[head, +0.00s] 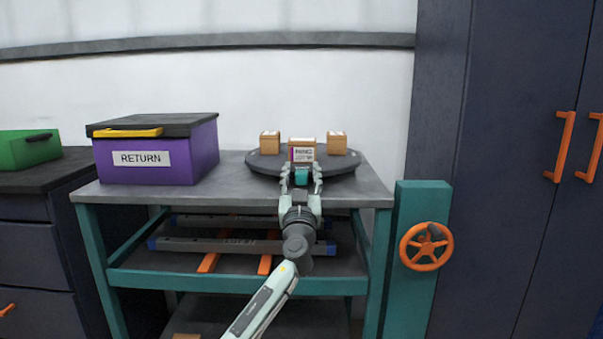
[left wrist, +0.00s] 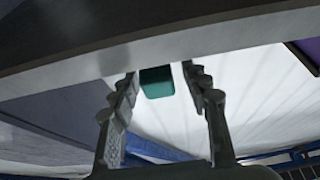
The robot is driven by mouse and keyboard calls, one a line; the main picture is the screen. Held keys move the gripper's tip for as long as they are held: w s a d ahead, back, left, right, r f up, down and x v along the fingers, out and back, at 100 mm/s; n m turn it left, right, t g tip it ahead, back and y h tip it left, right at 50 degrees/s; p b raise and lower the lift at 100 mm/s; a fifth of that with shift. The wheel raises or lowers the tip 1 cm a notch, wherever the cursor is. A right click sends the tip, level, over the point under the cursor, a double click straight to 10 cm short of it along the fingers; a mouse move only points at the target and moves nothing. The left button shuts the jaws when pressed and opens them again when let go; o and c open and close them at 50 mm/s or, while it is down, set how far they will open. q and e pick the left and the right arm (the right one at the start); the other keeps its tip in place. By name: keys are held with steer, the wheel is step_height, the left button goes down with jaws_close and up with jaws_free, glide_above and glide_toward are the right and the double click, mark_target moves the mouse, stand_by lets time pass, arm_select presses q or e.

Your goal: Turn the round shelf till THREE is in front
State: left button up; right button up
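The dark round shelf (head: 262,166) sits on top of the workbench at its right part. A front box (head: 301,149) with a white label, too small to read surely, stands on it. Two more boxes stand behind, one at the left (head: 270,142) and one at the right (head: 337,142). A teal grip block (head: 301,175) is at the shelf's front edge. My left gripper (head: 301,178) is at this block. In the left wrist view, the teal block (left wrist: 157,82) lies between the open fingertips with a gap on both sides. My right gripper is not in view.
A purple RETURN bin (head: 160,171) with a dark lid stands left on the grey bench (head: 230,180). A green box (head: 30,148) is farther left. A teal post with an orange handwheel (head: 426,246) and a dark cabinet (head: 500,200) stand to the right.

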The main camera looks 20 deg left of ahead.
arm_select(q)
jaws_close()
steer(key=shift+a, duration=0.1)
steer(key=a+h, duration=0.1)
steer(key=a+m+h, duration=0.1)
steer(key=a+m+h+b, duration=0.1)
steer(key=shift+s+a+f+t+h, duration=0.15)
steer(key=shift+s+a+t+h, duration=0.15)
steer(key=shift+s+h, duration=0.1)
steer(key=a+m+h, duration=0.2)
steer(key=a+h, duration=0.1)
steer(key=h, duration=0.1)
steer(key=shift+a, duration=0.3)
steer(key=shift+w+a+m+h+p, duration=0.1)
steer(key=shift+a+m+h+p, duration=0.2)
steer(key=shift+h, duration=0.3)
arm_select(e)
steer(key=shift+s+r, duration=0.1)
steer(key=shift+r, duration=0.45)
arm_select(q)
steer(key=shift+o, duration=0.4)
jaws_free()
